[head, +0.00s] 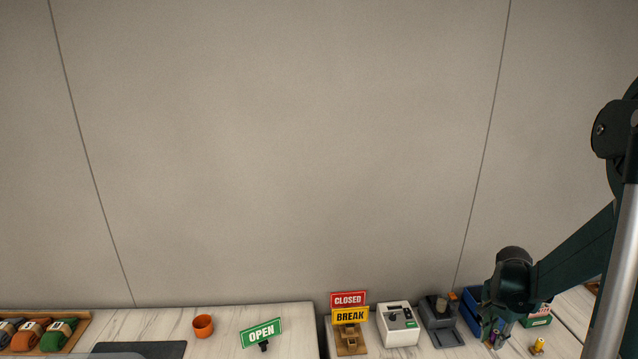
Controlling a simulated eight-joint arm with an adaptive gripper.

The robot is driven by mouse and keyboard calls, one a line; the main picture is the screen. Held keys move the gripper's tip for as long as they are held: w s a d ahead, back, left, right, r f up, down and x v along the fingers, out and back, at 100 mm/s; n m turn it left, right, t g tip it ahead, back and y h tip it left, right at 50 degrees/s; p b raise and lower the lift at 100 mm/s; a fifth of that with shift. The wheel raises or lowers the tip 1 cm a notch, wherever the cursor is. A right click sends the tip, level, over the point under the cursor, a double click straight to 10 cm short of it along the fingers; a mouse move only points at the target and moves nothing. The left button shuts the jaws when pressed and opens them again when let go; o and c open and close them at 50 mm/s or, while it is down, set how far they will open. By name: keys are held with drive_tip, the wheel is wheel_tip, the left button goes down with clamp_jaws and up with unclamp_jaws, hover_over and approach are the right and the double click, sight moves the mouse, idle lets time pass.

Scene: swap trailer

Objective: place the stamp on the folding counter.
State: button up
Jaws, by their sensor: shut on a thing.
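My gripper (492,340) points down at the lower right, over the right-hand white counter (468,351). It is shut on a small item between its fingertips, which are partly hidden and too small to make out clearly. I cannot tell for certain whether that item is the stamp. A small yellow upright object (538,346) stands on the counter just right of the gripper, apart from it. A separate marbled white counter (225,318) fills the lower left. I cannot tell which surface is the folding counter.
Right counter: red CLOSED sign (348,299), yellow BREAK sign (351,315), white device (397,325), dark grey device (440,322), blue tray (471,308), green box (537,320). Left counter: OPEN sign (262,332), orange cup (203,326), dark mat (140,350), wooden tray (86,322) with rolled items. A narrow gap separates the counters.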

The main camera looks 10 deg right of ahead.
drive_tip(key=w+a+r+n, duration=0.2)
drive_tip(key=w+a+n, duration=0.3)
drive_tip(key=a, duration=0.7)
drive_tip(key=w+a+r+n+y, duration=0.1)
drive_tip(key=w+a+n, duration=0.4)
drive_tip(key=a, duration=0.8)
drive_tip(key=w+a+r+n+t, duration=0.1)
drive_tip(key=w+a+r+n, duration=0.2)
drive_tip(key=a, duration=0.9)
drive_tip(key=shift+w+a+r+n, duration=0.2)
drive_tip(key=shift+w+n, duration=0.45)
drive_tip(key=shift+w, duration=0.3)
drive_tip(key=shift+w+a+r+n, duration=0.1)
drive_tip(key=shift+w+a+n, duration=0.1)
drive_tip(key=shift+w+n, duration=0.6)
drive_tip(key=shift+w+d+f, duration=0.1)
drive_tip(key=shift+d, duration=0.05)
